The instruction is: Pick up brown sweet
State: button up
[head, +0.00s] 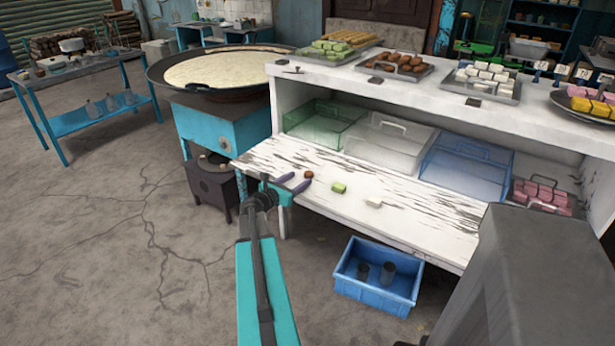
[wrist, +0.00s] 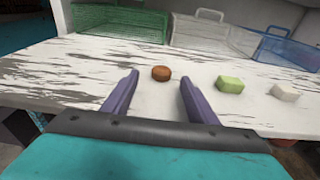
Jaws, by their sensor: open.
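The brown sweet (head: 309,174) is a small round piece on the worn white lower shelf (head: 420,207). In the wrist view the brown sweet (wrist: 161,74) lies just beyond the fingertips, roughly between their lines and nearer the left finger. My gripper (head: 296,181) is open and empty, its two purple fingers pointing at the sweet over the shelf's left end. The gripper also shows in the wrist view (wrist: 158,78). I cannot tell the exact height of the fingers above the shelf.
A green sweet (head: 339,187) and a white sweet (head: 374,202) lie to the right. Green (head: 312,128), clear (head: 388,150) and blue (head: 465,170) baskets stand behind. A blue crate (head: 378,283) is on the floor below. A large pan (head: 200,85) stands left.

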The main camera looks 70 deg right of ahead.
aim_at(306, 175)
jog(key=shift+d, duration=0.1)
jog(key=shift+p+x, duration=0.75)
jog(key=shift+x, duration=1.75)
jog(key=shift+s, duration=0.1)
jog(key=c, duration=1.1)
